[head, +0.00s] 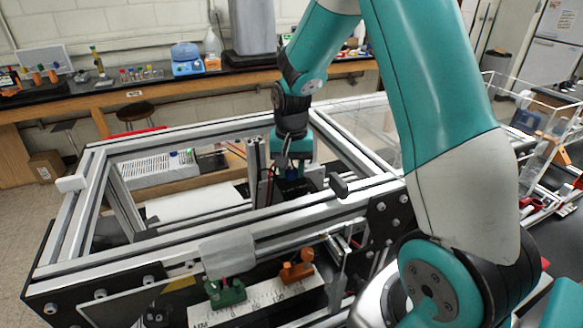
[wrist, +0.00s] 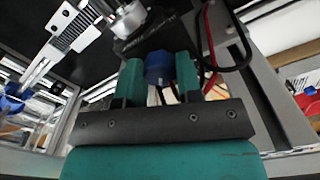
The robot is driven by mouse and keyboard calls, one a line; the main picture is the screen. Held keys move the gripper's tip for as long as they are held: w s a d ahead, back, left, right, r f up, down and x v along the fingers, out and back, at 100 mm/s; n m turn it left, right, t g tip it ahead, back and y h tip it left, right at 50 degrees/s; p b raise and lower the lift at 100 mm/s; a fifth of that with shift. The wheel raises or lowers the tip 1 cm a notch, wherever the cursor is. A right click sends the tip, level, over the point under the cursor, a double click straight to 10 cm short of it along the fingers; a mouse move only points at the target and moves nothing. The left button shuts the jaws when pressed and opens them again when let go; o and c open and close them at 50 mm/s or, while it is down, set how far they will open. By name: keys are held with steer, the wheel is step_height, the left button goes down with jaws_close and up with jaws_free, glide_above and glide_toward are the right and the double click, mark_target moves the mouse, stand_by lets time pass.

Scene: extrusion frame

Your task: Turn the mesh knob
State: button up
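The mesh knob (wrist: 158,68) is a small blue cylinder on a dark mount, with red and black wires beside it. In the wrist view the two teal fingers of my gripper (wrist: 160,78) stand on either side of it, and the knob fills the gap between them. The fingers look shut on it, though the contact faces are hard to see. In the head view my gripper (head: 291,170) points down inside the extrusion frame (head: 180,218), and the knob is mostly hidden there.
Aluminium rails surround my gripper closely. A white slotted block (head: 157,168) lies inside the frame at left. Green (head: 226,291) and orange (head: 297,267) clamps sit on the white bar in front. A wooden bench (head: 150,100) runs behind.

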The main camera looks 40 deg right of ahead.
steer(key=shift+m, duration=0.3)
steer(key=m, duration=0.3)
steer(key=shift+m, duration=0.3)
steer(key=m, duration=0.3)
steer(key=shift+w+m, duration=0.15)
steer(key=shift+m, duration=0.25)
steer(key=m, duration=0.4)
steer(key=shift+r+b, duration=0.1)
steer(key=shift+b, duration=0.25)
steer(key=shift+w+d+m, duration=0.1)
steer(key=shift+m, duration=2)
steer(key=o, duration=0.9)
steer(key=shift+o, duration=0.2)
